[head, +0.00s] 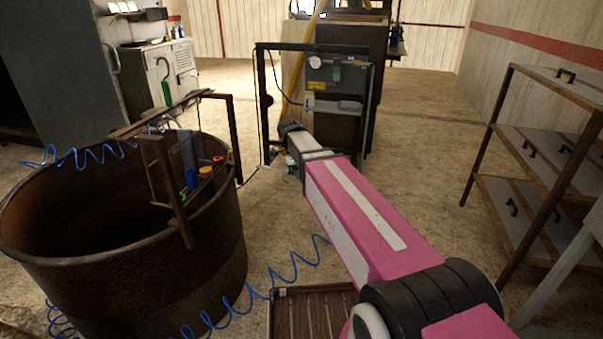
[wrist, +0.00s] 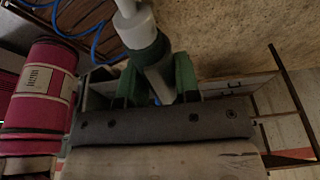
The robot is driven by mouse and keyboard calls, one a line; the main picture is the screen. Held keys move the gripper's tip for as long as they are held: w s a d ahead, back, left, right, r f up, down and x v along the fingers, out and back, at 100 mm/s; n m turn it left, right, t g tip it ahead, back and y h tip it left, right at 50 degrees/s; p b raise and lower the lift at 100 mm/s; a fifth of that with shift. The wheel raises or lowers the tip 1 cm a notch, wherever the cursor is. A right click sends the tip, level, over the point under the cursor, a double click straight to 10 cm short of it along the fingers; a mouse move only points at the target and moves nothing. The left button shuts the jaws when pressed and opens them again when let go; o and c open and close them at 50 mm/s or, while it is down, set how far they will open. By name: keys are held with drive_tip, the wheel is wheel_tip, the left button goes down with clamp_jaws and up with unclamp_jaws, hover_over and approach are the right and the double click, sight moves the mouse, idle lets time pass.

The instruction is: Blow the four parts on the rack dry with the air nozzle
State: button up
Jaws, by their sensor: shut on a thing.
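My gripper (wrist: 157,82) has its green fingers shut on the air nozzle (wrist: 141,33), a white and dark green piece, in the wrist view. In the head view my arm reaches forward to the right of the drum, and its far end is too small to show the fingers or nozzle clearly. The rack (head: 165,170) is a dark frame at the right rim of the drum. Small coloured parts are grouped at it: a blue one (head: 191,179), a yellow one (head: 206,170) and a red one (head: 218,160). Whether they are wet cannot be seen.
A rusty open drum (head: 120,265) stands at the left. Blue coiled hose (head: 295,268) runs along the floor. A dark framed stand (head: 338,72) is beyond my arm. A slatted wooden piece (head: 312,315) lies in front. Floor (head: 425,150) is open between.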

sight(286, 170)
drive_tip(key=shift+w+a, duration=0.35)
drive_tip(key=shift+a, duration=0.6)
drive_tip(key=shift+w+a, duration=0.3)
drive_tip(key=shift+a, duration=0.6)
drive_tip(key=shift+w+a, duration=0.35)
drive_tip(key=shift+a, duration=0.6)
drive_tip(key=shift+c, duration=0.7)
drive_tip(key=shift+o, duration=0.8)
